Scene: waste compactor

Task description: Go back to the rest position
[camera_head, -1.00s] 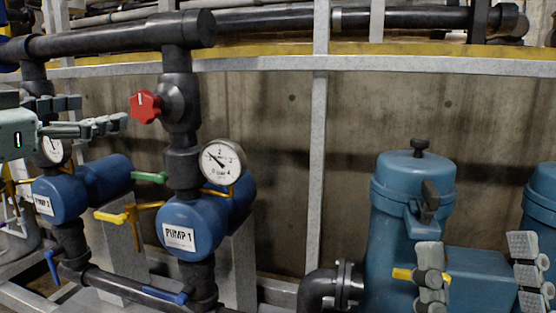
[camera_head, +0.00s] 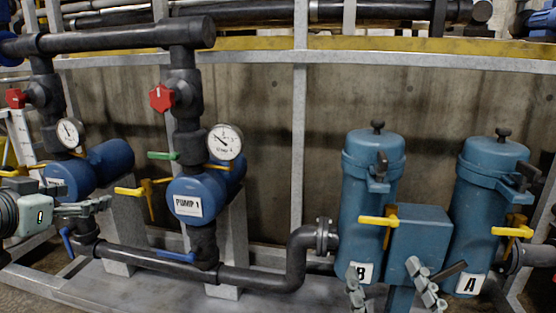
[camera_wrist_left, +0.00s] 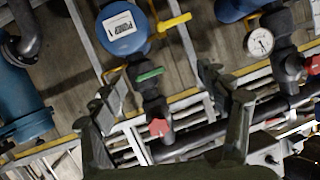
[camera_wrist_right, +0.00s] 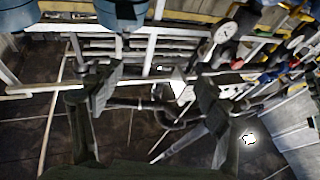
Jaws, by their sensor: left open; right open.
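My left gripper (camera_head: 84,207) is at the left edge of the head view, in front of the left pump. Its fingers are apart and empty, also in the left wrist view (camera_wrist_left: 172,105). My right gripper (camera_head: 392,290) is at the bottom of the head view, in front of the filters. In the right wrist view (camera_wrist_right: 150,95) its fingers are apart with nothing between them. Neither gripper touches a thing that I can see.
Blue Pump 1 (camera_head: 213,190) has a gauge (camera_head: 225,142), a red knob (camera_head: 162,97) and a yellow handle (camera_head: 146,191). Blue filter B (camera_head: 362,215) and blue filter A (camera_head: 475,220) stand at the right. A dark pipe (camera_head: 262,280) runs low along the frame.

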